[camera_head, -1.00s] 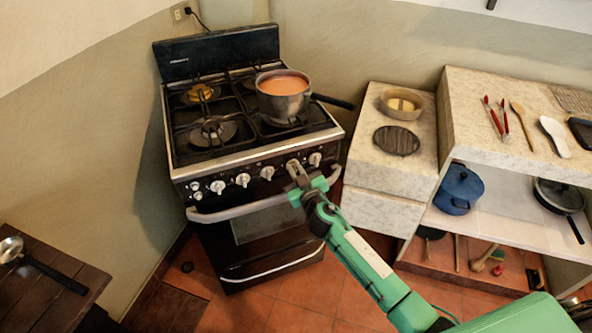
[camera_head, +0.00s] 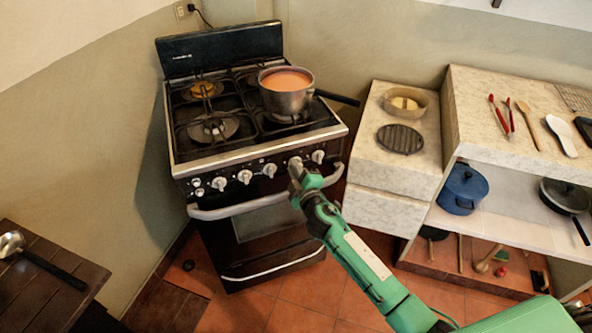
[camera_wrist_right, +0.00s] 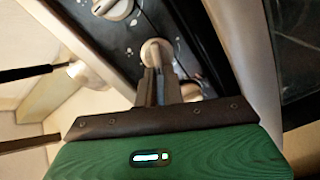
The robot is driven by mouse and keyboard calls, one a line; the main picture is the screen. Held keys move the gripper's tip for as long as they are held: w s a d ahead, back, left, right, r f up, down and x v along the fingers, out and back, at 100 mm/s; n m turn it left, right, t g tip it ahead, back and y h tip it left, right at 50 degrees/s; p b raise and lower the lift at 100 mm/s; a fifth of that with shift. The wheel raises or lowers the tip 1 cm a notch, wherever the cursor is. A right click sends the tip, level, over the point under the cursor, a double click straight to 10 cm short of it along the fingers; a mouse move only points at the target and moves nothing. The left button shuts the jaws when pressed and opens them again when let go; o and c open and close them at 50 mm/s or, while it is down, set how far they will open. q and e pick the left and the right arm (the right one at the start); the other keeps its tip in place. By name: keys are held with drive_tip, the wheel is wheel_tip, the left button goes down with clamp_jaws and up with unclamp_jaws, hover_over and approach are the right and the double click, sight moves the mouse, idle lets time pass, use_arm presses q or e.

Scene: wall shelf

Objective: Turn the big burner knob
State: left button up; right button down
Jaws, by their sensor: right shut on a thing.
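The black stove (camera_head: 250,225) has a row of white knobs along its front panel. My right gripper (camera_head: 296,172) is at the second knob from the right (camera_head: 295,162). In the right wrist view its two dark fingers (camera_wrist_right: 160,78) are closed together on this round white knob (camera_wrist_right: 155,50), covering its lower part. Another white knob (camera_wrist_right: 113,8) shows at the top of that view. The rightmost knob (camera_head: 318,157) is just right of the gripper and free. I cannot read the knob markings. My left gripper is not in view.
The oven handle (camera_head: 240,208) runs below the knobs, close to my gripper. A stone counter (camera_head: 390,170) stands to the right, and a dark wooden table (camera_head: 40,270) at lower left.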

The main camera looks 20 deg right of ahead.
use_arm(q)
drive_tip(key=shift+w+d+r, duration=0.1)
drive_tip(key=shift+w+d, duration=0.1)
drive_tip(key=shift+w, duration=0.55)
use_arm(e)
drive_tip(key=n, duration=0.3)
drive_tip(key=shift+a+f, duration=0.1)
drive_tip(key=shift+f, duration=0.15)
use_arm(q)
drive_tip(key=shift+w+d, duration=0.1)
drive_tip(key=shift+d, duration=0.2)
use_arm(e)
drive_tip(key=shift+n, duration=0.3)
